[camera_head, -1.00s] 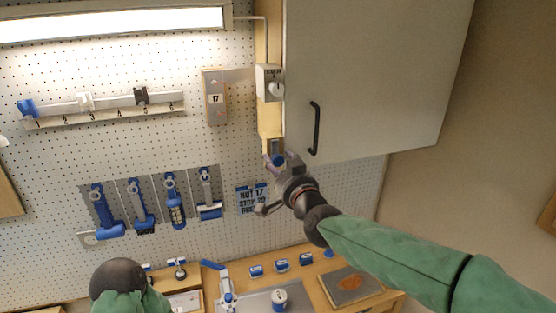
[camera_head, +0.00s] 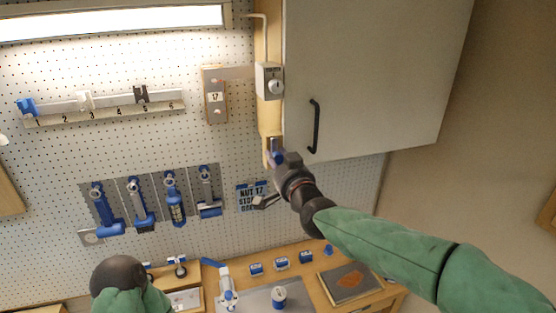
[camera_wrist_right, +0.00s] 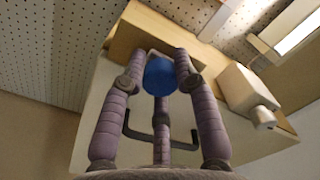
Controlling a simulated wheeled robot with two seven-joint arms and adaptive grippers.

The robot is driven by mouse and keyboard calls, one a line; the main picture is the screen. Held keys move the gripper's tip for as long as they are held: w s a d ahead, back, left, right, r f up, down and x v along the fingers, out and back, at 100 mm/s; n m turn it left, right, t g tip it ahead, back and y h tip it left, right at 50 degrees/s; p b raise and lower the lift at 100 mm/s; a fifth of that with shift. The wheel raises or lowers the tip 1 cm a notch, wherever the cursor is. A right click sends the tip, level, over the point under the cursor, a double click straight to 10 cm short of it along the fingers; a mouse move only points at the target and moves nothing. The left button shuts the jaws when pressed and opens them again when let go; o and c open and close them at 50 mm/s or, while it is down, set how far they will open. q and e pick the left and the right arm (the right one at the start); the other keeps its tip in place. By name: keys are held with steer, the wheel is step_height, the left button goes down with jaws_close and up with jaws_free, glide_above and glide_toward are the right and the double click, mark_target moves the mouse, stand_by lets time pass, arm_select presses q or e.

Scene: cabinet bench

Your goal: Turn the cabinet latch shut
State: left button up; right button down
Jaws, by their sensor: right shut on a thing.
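The cabinet (camera_head: 375,75) has a pale door with a black bar handle (camera_head: 315,127), and the door sits closed against the wooden side. The latch has a blue knob (camera_head: 278,157) at the lower left corner of the cabinet. My right gripper (camera_head: 276,156) is at the latch, shut on the knob. In the right wrist view the blue round knob (camera_wrist_right: 159,76) sits between the purple fingers of the gripper (camera_wrist_right: 162,72). The fingers partly hide the latch plate. My left arm shows only as a dark rounded part at the bottom left; its gripper is out of view.
A grey switch box (camera_head: 269,82) with a round knob is on the cabinet's side above the latch. Blue-handled tools (camera_head: 172,198) hang on the pegboard at left.

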steer(key=shift+f+m+b, duration=0.2)
steer(key=shift+m+b, duration=0.65)
steer(key=shift+b, duration=0.1)
steer(key=shift+f+m+b, duration=0.15)
steer(key=shift+m+b, duration=0.7)
steer(key=shift+b, duration=0.1)
steer(key=m+b, duration=0.3)
steer(key=m, duration=0.1)
steer(key=shift+a+m, duration=0.1)
steer(key=shift+m, duration=0.2)
steer(key=m+b, duration=0.3)
steer(key=m, duration=0.2)
steer(key=shift+r+m, duration=0.1)
steer(key=shift+m, duration=0.2)
steer(key=shift+r+m+h+b, duration=0.15)
steer(key=shift+m+b, duration=0.3)
steer(key=shift+m, duration=0.7)
steer(key=shift+m+h+b, duration=0.15)
steer(key=shift+m+b, duration=0.25)
steer(key=shift+m, duration=0.75)
steer(key=c, duration=0.9)
jaws_free()
steer(key=shift+c, duration=0.2)
steer(key=shift+r, duration=0.1)
